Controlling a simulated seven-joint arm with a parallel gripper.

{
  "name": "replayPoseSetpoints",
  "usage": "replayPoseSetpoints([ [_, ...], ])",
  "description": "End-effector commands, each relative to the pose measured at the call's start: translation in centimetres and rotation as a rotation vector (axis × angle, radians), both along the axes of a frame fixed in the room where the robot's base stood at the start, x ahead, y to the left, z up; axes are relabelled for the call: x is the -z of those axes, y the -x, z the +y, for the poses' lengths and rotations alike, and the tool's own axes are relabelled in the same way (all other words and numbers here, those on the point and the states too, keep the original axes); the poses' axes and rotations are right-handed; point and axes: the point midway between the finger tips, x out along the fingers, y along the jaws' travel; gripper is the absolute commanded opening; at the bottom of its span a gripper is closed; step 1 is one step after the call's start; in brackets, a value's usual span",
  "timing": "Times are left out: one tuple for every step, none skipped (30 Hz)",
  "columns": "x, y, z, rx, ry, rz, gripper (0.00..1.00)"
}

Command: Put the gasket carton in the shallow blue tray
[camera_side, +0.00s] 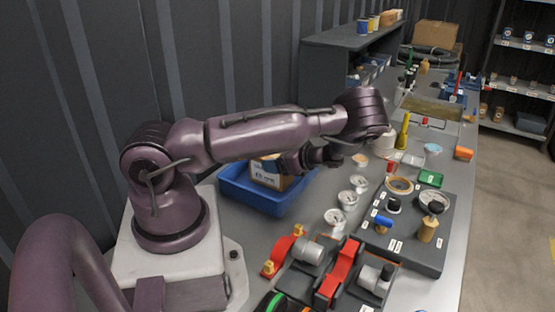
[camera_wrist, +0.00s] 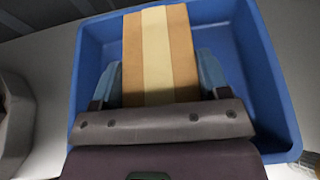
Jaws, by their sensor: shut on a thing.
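The gasket carton (camera_side: 268,176) is a brown cardboard box with a white label, seen at the blue tray in the side view. In the wrist view the carton (camera_wrist: 158,50) shows its top with a pale tape strip, between my two fingers. My gripper (camera_wrist: 160,82) is shut on it, one finger on each side. The shallow blue tray (camera_side: 238,193) lies under and around the carton; its walls also show in the wrist view (camera_wrist: 262,75). The carton is within the tray's outline. I cannot tell whether it touches the tray floor, as its lower part is hidden.
Several clear round dishes (camera_side: 334,217) stand right of the tray. Red and grey pump parts (camera_side: 340,270) lie in front. A dark board with fittings (camera_side: 405,235) is at the right. A grey shelf unit (camera_side: 335,70) stands behind the tray.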

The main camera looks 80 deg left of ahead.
Motion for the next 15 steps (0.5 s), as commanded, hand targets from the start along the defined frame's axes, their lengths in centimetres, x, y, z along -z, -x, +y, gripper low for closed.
replayPoseSetpoints([
  [0.01,0.00,0.03,0.000,-0.001,-0.001,0.38],
  [-0.01,0.00,0.03,0.000,-0.001,-0.001,0.38],
  [-0.03,-0.01,0.02,0.000,-0.001,-0.001,0.38],
  [-0.03,-0.01,0.02,0.000,-0.001,-0.001,0.38],
  [-0.03,-0.01,0.02,0.000,-0.001,-0.001,0.38],
  [0.00,-0.02,-0.01,0.000,0.000,-0.001,0.78],
  [0.00,-0.02,-0.01,0.000,0.000,-0.001,0.85],
  [-0.01,-0.02,-0.01,0.000,0.000,-0.001,0.92],
  [-0.01,-0.02,-0.01,0.001,0.000,-0.002,0.94],
  [-0.02,-0.02,0.00,0.001,0.000,-0.002,0.94],
  [-0.02,-0.02,0.00,0.001,0.000,-0.002,0.94],
  [-0.02,-0.02,-0.01,0.001,0.000,-0.002,0.94],
  [-0.03,-0.02,-0.01,0.001,0.000,-0.002,0.94],
  [-0.03,-0.02,-0.01,0.001,0.000,-0.002,0.94],
  [-0.03,-0.02,-0.01,0.001,0.000,-0.002,0.94],
])
